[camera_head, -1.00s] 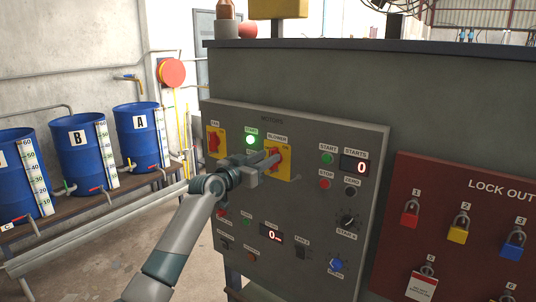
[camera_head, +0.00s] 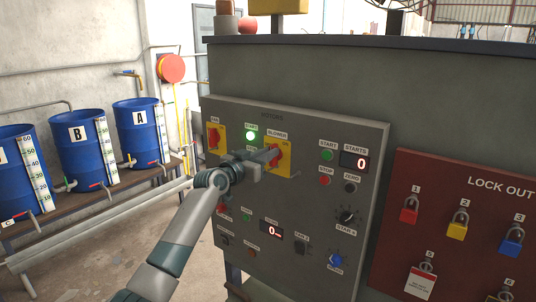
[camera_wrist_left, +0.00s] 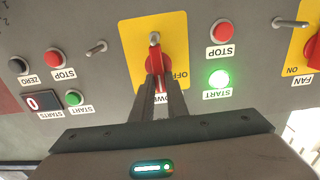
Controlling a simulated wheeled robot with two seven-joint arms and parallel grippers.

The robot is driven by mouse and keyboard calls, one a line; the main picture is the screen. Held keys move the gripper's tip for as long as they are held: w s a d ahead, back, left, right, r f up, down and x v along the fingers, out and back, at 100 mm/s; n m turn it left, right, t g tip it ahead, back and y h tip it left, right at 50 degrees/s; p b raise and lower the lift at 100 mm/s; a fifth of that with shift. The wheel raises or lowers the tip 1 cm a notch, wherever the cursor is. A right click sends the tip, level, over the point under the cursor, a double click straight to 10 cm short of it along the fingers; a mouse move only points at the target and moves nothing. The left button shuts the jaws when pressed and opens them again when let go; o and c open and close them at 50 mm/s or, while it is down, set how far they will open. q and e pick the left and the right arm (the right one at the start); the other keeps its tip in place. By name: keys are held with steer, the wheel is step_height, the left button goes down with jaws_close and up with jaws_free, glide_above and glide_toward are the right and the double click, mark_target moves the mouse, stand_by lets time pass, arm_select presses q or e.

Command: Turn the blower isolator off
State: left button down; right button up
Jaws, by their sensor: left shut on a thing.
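The blower isolator is a red rotary handle on a yellow plate (camera_head: 286,162) on the grey motors panel (camera_head: 300,215). In the left wrist view its red handle (camera_wrist_left: 154,55) stands in line with my fingers, and the picture is upside down there. The word OFF shows at the plate's right in that view; ON shows at its upper right in the head view. My left gripper (camera_head: 270,157) is shut on the red handle, its fingers (camera_wrist_left: 158,85) covering part of it. The label BLOWER is partly hidden by the fingers in the wrist view. My right gripper is not in view.
A lit green start button (camera_head: 250,135) sits left of the isolator. The fan isolator (camera_head: 214,138) is further left. A red lock-out board (camera_head: 440,230) with padlocks stands at right. Blue barrels (camera_head: 137,130) stand at left.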

arm_select(q)
steer(key=shift+n, duration=0.3)
steer(key=shift+w+a+f+n+p, duration=0.25)
steer(key=shift+n+p, duration=0.2)
steer(key=shift+n, duration=2.45)
steer(key=shift+w+a+f+n+p, duration=0.1)
steer(key=shift+a+f+n+p, duration=0.25)
steer(key=shift+n, duration=2.55)
steer(key=shift+w+a+f+n+p, duration=0.2)
steer(key=shift+f+n+p, duration=0.3)
steer(key=shift+n, duration=2.4)
steer(key=shift+r, duration=0.1)
steer(key=c, duration=1.7)
jaws_free()
steer(key=shift+c, duration=0.2)
steer(key=shift+s, duration=0.15)
